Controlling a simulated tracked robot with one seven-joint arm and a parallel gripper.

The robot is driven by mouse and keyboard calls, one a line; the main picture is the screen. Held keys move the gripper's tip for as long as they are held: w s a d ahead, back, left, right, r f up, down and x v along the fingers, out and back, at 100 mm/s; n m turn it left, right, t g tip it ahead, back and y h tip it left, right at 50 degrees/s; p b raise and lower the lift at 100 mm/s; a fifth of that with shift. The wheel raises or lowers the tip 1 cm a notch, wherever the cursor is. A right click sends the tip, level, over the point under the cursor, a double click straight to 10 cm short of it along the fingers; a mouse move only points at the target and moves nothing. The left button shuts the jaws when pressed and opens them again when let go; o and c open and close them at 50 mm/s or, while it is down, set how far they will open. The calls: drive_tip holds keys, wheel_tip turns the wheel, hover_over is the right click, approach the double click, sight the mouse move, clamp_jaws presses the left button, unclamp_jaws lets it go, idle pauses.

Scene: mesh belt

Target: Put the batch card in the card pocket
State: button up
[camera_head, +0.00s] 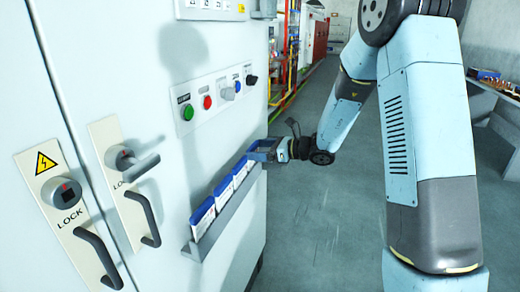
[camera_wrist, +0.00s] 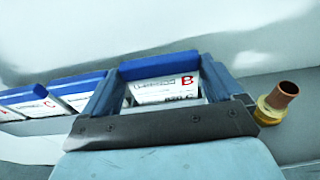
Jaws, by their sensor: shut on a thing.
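My gripper (camera_head: 264,150) is at the far end of a grey ledge (camera_head: 226,218) on the pale cabinet front. In the wrist view, its two blue-grey fingers are shut on a white card with a blue top edge and a red letter B (camera_wrist: 165,88). The card's lower part is hidden by the gripper. Two other blue-topped cards (camera_wrist: 32,101) (camera_wrist: 80,90) stand to its left. In the head view several blue-topped white cards (camera_head: 203,219) stand in a row in the ledge. I cannot tell whether the held card still touches the ledge, nor which thing is the card pocket.
A panel with green, red and blue buttons (camera_head: 211,98) sits above the ledge. Door handles (camera_head: 143,215) stick out at the left. A copper-coloured fitting (camera_wrist: 277,101) is right of the gripper in the wrist view. Open grey floor (camera_head: 320,225) lies right of the cabinet.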

drive_tip(key=shift+f, duration=0.25)
drive_tip(key=o, duration=0.7)
drive_tip(key=v, duration=1.3)
drive_tip(key=shift+d, duration=0.35)
drive_tip(key=shift+s, duration=0.1)
drive_tip(key=s+r+n+g+h, duration=0.2)
drive_tip(key=s+r+n+h, duration=0.15)
drive_tip(key=s+n, duration=0.35)
drive_tip(key=s+r+n+g+h, duration=0.25)
drive_tip(key=s+r+n, duration=0.2)
drive_tip(key=s, duration=0.55)
drive_tip(key=s+d+r+n+t+h, duration=0.4)
drive_tip(key=s+d+n+h, duration=0.4)
drive_tip(key=s+d+n, duration=0.2)
drive_tip(key=s+r, duration=0.1)
drive_tip(key=s, duration=0.1)
drive_tip(key=shift+s+n+h, duration=0.3)
drive_tip(key=shift+n+h, duration=0.05)
drive_tip(key=shift+h, duration=0.05)
